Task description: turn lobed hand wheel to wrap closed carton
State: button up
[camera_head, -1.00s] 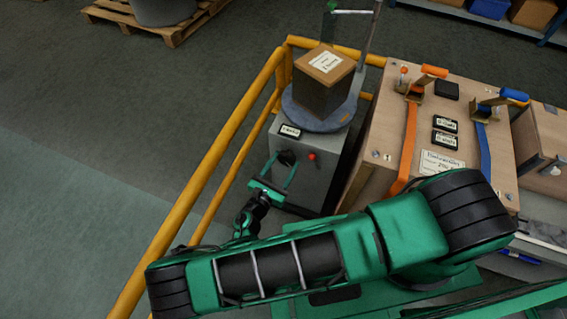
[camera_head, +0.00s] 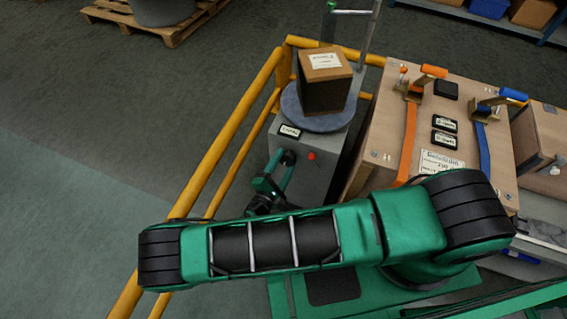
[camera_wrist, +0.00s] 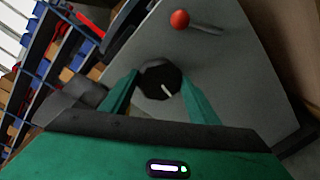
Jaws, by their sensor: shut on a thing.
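The dark lobed hand wheel (camera_wrist: 160,80) with a white pointer mark sits on the front of a grey machine cabinet (camera_head: 312,172). My gripper (camera_wrist: 160,88) is shut on the hand wheel, one green finger on each side of it in the wrist view. In the head view my gripper (camera_head: 277,174) is at the cabinet front, and the wheel is partly hidden by the fingers. The closed brown carton (camera_head: 325,85), with a white label on top, stands upright on the round blue-grey turntable (camera_head: 312,122) on top of the cabinet.
A red knob (camera_head: 311,155) on a short stem sticks out right of the wheel. Yellow rails (camera_head: 228,135) run along the left and behind. A wooden crate (camera_head: 385,128) with orange and blue straps stands close at the right. A metal mast (camera_head: 370,40) rises behind the carton.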

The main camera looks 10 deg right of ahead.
jog(key=shift+m, duration=0.5)
jog(key=o, duration=1)
jog(key=v, duration=1)
jog(key=shift+s+a, duration=0.2)
jog(key=shift+s, duration=0.1)
